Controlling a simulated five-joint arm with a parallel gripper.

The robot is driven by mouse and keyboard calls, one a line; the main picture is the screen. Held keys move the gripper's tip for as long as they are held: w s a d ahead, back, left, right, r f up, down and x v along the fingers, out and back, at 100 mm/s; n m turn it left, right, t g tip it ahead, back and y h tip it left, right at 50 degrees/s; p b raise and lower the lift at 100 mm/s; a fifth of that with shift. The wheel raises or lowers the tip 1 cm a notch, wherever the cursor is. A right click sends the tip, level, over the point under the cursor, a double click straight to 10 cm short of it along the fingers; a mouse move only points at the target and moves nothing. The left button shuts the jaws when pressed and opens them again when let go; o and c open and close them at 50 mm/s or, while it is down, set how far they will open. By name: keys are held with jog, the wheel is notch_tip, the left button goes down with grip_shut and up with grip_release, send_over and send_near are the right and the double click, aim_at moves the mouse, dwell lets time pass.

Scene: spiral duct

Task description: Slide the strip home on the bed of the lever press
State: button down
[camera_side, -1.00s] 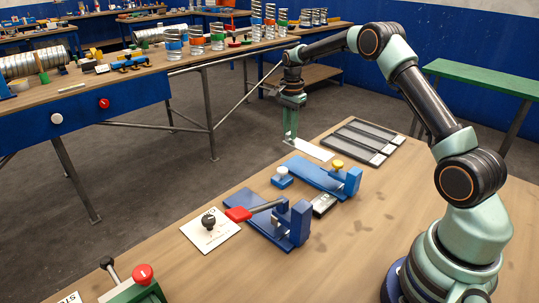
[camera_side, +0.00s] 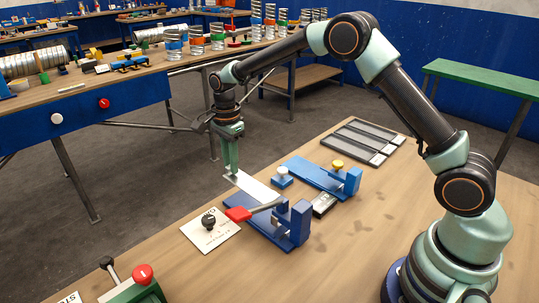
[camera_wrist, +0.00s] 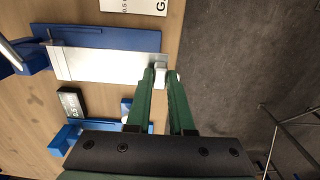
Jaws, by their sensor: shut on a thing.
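The silver strip (camera_side: 254,187) is held at one end by my gripper (camera_side: 231,174), shut on it. In the wrist view the strip (camera_wrist: 105,64) stretches left from my gripper (camera_wrist: 164,78) and lies over part of the blue bed of the lever press (camera_wrist: 100,39), with a blue band of bed bare along its upper edge. In the side view the press (camera_side: 270,232) has a red-handled lever (camera_side: 240,213); the strip reaches its far edge. I cannot tell whether strip and bed touch. The lever partly hides the bed.
A second blue device (camera_side: 318,178) with a yellow knob stands behind the press, beside a small dark box (camera_side: 323,204). A white card with a black knob (camera_side: 210,229) lies at the left. A grey slotted tray (camera_side: 362,140) lies at the back. The table's edge is near my gripper.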

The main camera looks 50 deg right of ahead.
aim_at(244, 181)
jog(key=shift+s+f, duration=0.15)
jog(key=shift+f, duration=2.95)
jog(key=shift+s+f, duration=0.1)
jog(key=shift+s, duration=2.3)
jog(key=shift+s+f, duration=0.15)
jog(key=shift+s, duration=0.2)
jog(key=c, duration=0.7)
grip_release()
jog(key=shift+o, duration=0.2)
jog(key=o, duration=0.5)
